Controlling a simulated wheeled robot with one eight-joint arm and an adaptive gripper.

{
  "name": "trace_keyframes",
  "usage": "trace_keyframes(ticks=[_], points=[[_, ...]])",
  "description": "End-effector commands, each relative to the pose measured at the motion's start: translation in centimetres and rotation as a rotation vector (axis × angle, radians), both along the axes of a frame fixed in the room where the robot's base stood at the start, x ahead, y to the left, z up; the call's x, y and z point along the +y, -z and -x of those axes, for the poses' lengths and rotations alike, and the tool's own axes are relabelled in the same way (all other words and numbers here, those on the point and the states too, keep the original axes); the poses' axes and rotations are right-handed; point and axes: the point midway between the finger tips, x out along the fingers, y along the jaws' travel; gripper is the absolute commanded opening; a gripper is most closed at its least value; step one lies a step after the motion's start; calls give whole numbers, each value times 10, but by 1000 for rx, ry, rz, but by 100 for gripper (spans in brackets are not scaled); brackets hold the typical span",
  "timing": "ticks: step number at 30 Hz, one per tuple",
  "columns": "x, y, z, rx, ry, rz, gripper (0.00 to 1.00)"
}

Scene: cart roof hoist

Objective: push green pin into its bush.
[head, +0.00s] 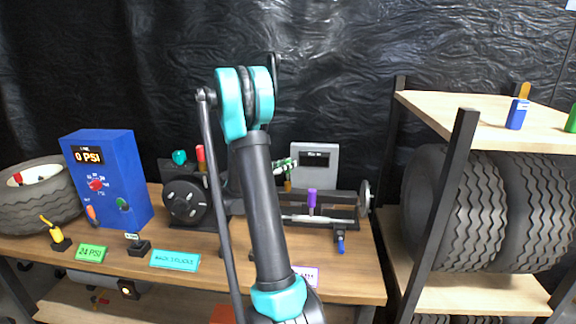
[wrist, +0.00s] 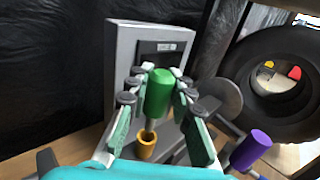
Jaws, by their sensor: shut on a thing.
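The green pin (wrist: 159,92) has a thick green head and a thin grey shank. My gripper (wrist: 160,84) is shut on the green head in the wrist view. The shank points down to the yellow-orange bush (wrist: 146,148), and its tip shows at the bush's mouth. I cannot tell whether the tip is inside or just above it. In the head view my gripper (head: 284,167) is partly hidden behind my arm, and the bush (head: 288,186) shows just below it. The green pin is hard to make out there.
A grey box with a dark display (head: 322,172) stands close behind the bush. A purple-headed pin (head: 311,197) stands to the right, also in the wrist view (wrist: 251,149). A blue pressure box (head: 106,180) and a tyre are at left. A shelf with tyres is at right.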

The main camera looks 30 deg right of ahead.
Motion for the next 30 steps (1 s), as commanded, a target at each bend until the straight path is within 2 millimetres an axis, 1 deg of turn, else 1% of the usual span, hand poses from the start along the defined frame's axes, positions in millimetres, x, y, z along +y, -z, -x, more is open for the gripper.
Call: trace_keyframes(ticks=[21, 30], points=[[0, 0, 0, 0, 0, 0, 0], [0, 6, 0, 0, 0, 0, 0]])
